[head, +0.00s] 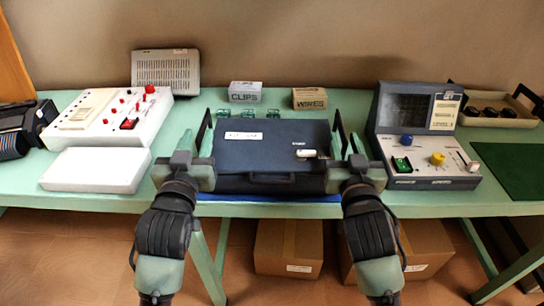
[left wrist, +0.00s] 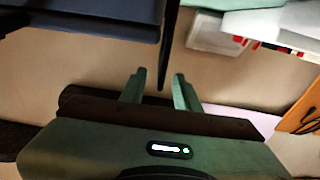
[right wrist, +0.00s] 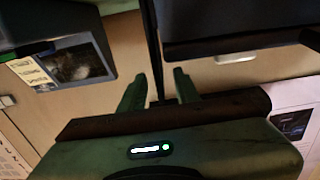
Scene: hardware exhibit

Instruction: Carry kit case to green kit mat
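The dark blue kit case (head: 280,140) lies flat on the pale green table, with a white label and a white tag on top. It has black upright side handles at its left and right ends. The green kit mat (head: 512,170) lies at the table's right end. My left gripper (head: 188,150) is at the case's left end; in the left wrist view its open fingers (left wrist: 160,82) stand either side of the black handle bar. My right gripper (head: 355,150) is at the right end; in the right wrist view its open fingers (right wrist: 158,82) straddle the other bar.
A blue mat (head: 270,197) shows under the case's front. A grey control console (head: 430,180) stands between case and green mat. A white panel with red knobs (head: 110,118) and a white box (head: 97,170) are left. Small CLIPS (head: 245,91) and WIRES (head: 310,98) boxes stand behind.

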